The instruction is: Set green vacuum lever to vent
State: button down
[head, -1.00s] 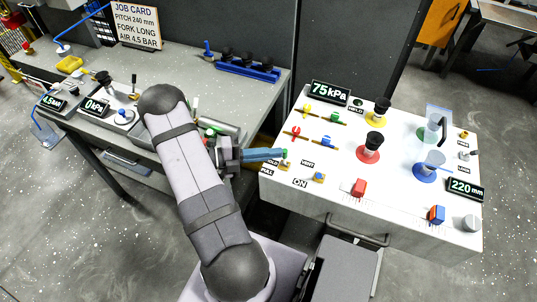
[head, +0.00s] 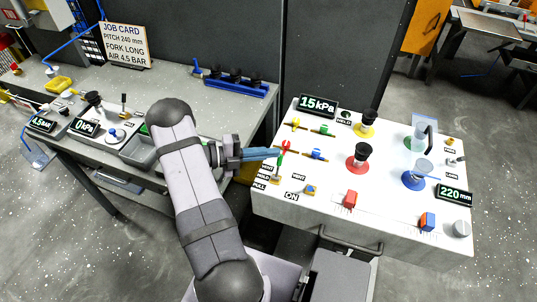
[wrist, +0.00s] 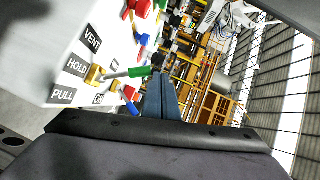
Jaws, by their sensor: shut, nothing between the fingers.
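The green vacuum lever (wrist: 138,72) shows in the wrist view, with a brass base beside the HOLD label (wrist: 76,66). The VENT label (wrist: 92,38) is on one side of HOLD and the PULL label (wrist: 63,95) on the other. The lever's stem stands out from the white panel; I cannot tell its exact setting. My gripper (head: 278,153) has its blue fingers shut and empty at the panel's left edge. In the wrist view the fingertips (wrist: 160,82) are close beside the green handle; contact is unclear. The vacuum display (head: 318,105) reads 15 kPa.
A grey bench (head: 180,85) with a job card stands behind to the left.

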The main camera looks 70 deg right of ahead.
dwell(0.5)
jog(key=w+a+r+b, duration=0.1)
jog(key=w+a+r, duration=0.5)
jog(key=w, duration=0.3)
jog(key=shift+a+r, duration=0.3)
jog(key=shift+a, duration=0.15)
